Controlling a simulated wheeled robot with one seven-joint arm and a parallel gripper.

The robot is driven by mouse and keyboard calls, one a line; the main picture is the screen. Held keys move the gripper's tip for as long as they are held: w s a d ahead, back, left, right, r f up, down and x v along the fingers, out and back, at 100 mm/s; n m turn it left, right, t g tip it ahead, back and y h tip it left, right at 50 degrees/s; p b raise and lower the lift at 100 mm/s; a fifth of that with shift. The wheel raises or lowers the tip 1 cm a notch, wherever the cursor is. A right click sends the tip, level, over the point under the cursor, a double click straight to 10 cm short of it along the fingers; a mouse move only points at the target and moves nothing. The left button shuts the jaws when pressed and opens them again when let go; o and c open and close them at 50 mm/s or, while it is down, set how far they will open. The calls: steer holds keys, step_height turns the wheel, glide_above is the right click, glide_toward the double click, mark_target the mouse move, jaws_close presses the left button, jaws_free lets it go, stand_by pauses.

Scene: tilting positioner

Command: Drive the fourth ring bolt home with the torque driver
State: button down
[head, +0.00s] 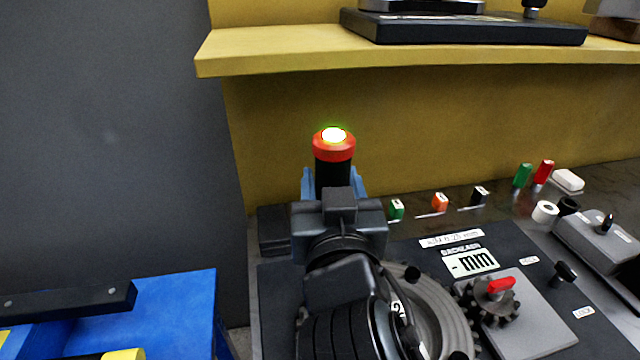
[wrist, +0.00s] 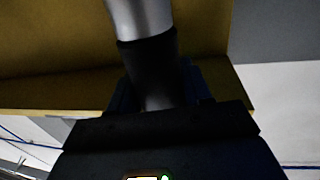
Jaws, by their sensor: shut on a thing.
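The torque driver (head: 333,165) has a black body, a red collar and a glowing white top edged with green. It stands roughly upright between the blue fingers of my gripper (head: 334,184), which is shut on it. In the wrist view, a black and silver cylinder (wrist: 150,65), which looks like part of the driver, rises from my gripper (wrist: 160,100). The grey round positioner plate (head: 440,315) lies below right of the gripper, partly hidden by my arm. I cannot make out the fourth ring bolt or the driver's tip.
A yellow shelf (head: 300,55) overhangs behind the driver, carrying a black flat device (head: 460,27). A dark gear with a red key (head: 500,288) stands right of the plate. Several small coloured blocks line the bench's back. A blue table (head: 175,305) is at lower left.

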steer(key=shift+f+b, duration=1.35)
steer(key=shift+f, duration=0.55)
steer(key=shift+f+b, duration=1.45)
steer(key=shift+b, duration=0.25)
stand_by(2.1)
steer(key=shift+r+p, duration=2.25)
steer(key=shift+r, duration=1)
steer(key=shift+s+f, duration=0.1)
steer(key=shift+s, duration=0.1)
